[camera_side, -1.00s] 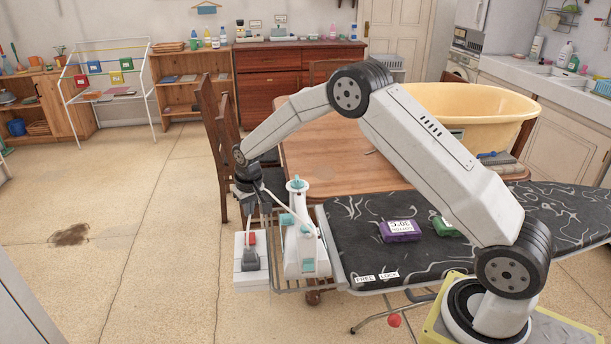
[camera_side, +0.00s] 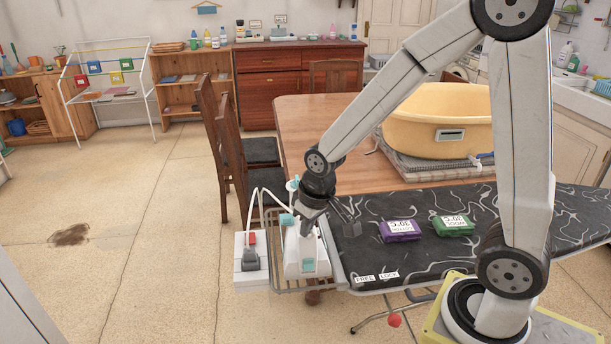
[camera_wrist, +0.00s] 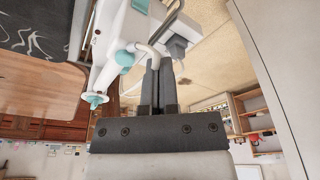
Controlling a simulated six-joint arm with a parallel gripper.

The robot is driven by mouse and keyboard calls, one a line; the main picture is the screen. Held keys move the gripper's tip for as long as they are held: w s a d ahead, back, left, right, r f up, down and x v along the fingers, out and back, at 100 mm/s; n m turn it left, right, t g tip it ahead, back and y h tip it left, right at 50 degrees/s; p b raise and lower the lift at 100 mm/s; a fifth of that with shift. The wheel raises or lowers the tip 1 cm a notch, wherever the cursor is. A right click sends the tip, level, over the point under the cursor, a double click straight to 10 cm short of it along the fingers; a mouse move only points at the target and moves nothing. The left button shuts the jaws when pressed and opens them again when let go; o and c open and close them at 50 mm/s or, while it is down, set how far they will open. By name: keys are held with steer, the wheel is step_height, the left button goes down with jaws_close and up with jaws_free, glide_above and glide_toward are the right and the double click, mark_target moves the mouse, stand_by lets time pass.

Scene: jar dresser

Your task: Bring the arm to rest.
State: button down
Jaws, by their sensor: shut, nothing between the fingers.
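My gripper (camera_side: 306,228) hangs pointing down at the left end of the black patterned ironing board (camera_side: 375,255). It is shut with nothing between the fingers. In the side view it overlaps the white iron with teal parts (camera_side: 307,262), which stands upright on a wire rack; whether they touch I cannot tell. In the wrist view my two fingers (camera_wrist: 160,65) lie together, with the iron (camera_wrist: 108,40) just to their left. A grey plug (camera_side: 250,258) with a red part above it is at the white socket box (camera_side: 250,278), left of the iron.
A purple pack (camera_side: 400,231) and a green pack (camera_side: 453,225) lie on the board. A wooden table (camera_side: 300,125) stands behind it, with a yellow tub (camera_side: 437,115) on it. Chairs (camera_side: 228,150) stand to the left. A white cord loops above the iron. The left floor is mostly open.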

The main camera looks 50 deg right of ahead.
steer(key=s, duration=0.7)
steer(key=shift+a+n, duration=0.3)
steer(key=m+h, duration=0.2)
steer(key=m, duration=0.7)
glide_above(251, 235)
steer(key=s+a, duration=0.3)
steer(key=shift+x, duration=1.05)
steer(key=shift+f, duration=0.2)
steer(key=shift+s+x, duration=0.2)
steer(key=shift+x, duration=3.15)
steer(key=shift+s+x, duration=0.2)
steer(key=shift+x, duration=3.15)
steer(key=shift+a+f, duration=0.1)
steer(key=shift+f, duration=0.15)
